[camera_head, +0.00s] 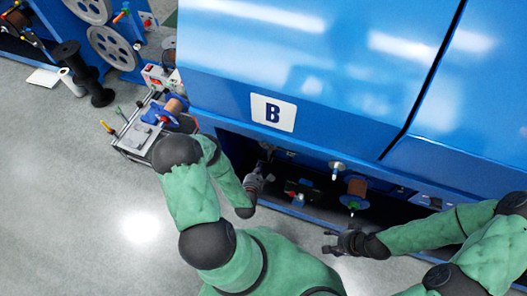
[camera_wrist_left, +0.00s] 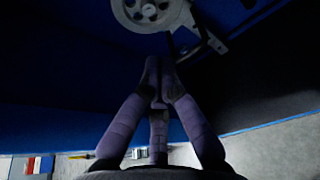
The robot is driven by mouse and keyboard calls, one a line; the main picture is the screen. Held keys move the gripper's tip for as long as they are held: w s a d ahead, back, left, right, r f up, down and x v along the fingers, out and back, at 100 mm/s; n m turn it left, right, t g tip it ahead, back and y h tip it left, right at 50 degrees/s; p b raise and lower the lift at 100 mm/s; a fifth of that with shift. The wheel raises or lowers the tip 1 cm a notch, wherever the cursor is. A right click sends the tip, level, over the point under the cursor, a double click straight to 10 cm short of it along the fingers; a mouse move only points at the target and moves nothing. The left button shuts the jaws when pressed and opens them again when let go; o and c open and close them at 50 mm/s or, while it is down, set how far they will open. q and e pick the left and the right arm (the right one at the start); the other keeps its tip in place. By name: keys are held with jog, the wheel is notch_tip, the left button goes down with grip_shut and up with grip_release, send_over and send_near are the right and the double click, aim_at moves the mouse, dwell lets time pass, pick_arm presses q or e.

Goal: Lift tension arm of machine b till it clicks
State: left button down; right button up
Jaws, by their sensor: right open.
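I cannot tell for certain that this bracket is the tension arm. My left gripper (camera_head: 264,172) is at the recess's left part. In the wrist view, its fingers (camera_wrist_left: 160,65) converge nearly together just below the wheel, with nothing visible between them. My right gripper (camera_head: 330,241) is open and empty in front of the recess.
A brown spool (camera_head: 356,187) and a small box with a red knob (camera_head: 293,195) sit in the recess right of my left gripper. A cart with tools (camera_head: 140,135) stands left of the machine. Dark spools (camera_head: 70,60) stand farther left. The grey floor at left is clear.

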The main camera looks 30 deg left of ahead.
pick_arm(q)
jog(key=b+x, duration=0.4)
jog(key=x, duration=0.6)
dwell(0.3)
notch_tip(320, 180, up, 21)
jog(key=p, duration=1.4)
jog(key=shift+w+p, duration=0.2)
jog(key=shift+p, duration=0.1)
jog(key=shift+s+f, duration=0.1)
jog(key=shift+s, duration=0.05)
jog(key=f+v, duration=0.2)
jog(key=v, duration=0.6)
jog(key=s+f+v, duration=0.1)
jog(key=v, duration=0.7)
jog(key=shift+s+d+f, duration=0.25)
jog(key=shift+d+f, duration=0.05)
jog(key=shift+f, duration=0.05)
